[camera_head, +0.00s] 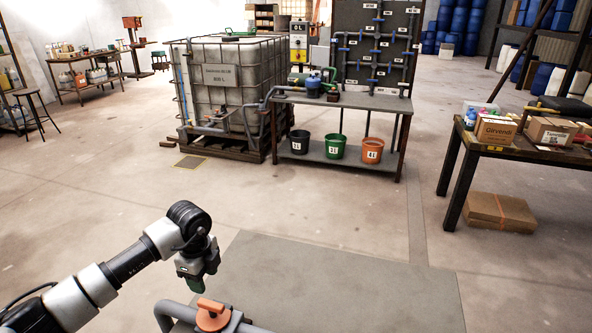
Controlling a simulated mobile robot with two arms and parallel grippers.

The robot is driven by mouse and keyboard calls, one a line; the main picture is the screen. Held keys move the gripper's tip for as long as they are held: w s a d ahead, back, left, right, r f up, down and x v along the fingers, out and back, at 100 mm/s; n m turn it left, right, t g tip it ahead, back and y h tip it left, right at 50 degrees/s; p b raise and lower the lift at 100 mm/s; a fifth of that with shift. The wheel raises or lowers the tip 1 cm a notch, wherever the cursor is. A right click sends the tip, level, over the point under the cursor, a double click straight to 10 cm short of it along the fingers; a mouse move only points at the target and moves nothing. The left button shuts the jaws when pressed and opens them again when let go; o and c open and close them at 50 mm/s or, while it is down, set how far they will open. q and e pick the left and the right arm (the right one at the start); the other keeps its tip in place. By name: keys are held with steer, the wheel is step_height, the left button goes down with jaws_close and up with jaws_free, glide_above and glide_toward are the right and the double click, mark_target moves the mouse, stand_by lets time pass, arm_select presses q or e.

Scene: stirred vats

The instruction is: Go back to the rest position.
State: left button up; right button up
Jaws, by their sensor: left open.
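My left arm comes in from the lower left. Its gripper (196,283) points down, just above and left of an orange valve handle (212,314) on grey piping (175,313) at the bottom edge. A gap shows between the gripper and the handle. The gripper is open, with nothing visible in it. My right gripper is not in view.
A caged tank (225,80) and a pipe bench (340,98) with black, green and orange buckets (372,150) below stand ahead. A table (530,148) with boxes is at right. Flat cardboard (498,212) lies under it. The floor between is clear.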

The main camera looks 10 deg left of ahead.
arm_select(q)
steer(key=s+d+m+t+h, duration=0.3)
steer(key=d+h, duration=0.5)
steer(key=d, duration=0.8)
steer(key=d+r+n+t+h, duration=0.2)
steer(key=d+r+t+h, duration=0.6)
steer(key=d+r, duration=0.15)
steer(key=s+a+f+n+t+y, duration=0.2)
steer(key=a+n+t+y, duration=0.1)
steer(key=a+n+y, duration=0.45)
steer(key=s+a+f+n+t+y, duration=0.3)
steer(key=a+n+y, duration=0.2)
steer(key=n+y, duration=0.45)
steer(key=s+a+f+g+h, duration=0.1)
steer(key=s+f+g, duration=0.55)
steer(key=s, duration=0.35)
steer(key=s+f+g, duration=0.5)
steer(key=s+g, duration=0.2)
steer(key=s, duration=0.3)
step_height(320, 180, down, 24)
steer(key=g, duration=0.1)
steer(key=s+a+f+g, duration=0.1)
steer(key=s+a+f, duration=0.2)
steer(key=s+f, duration=1.4)
steer(key=shift+f, duration=0.2)
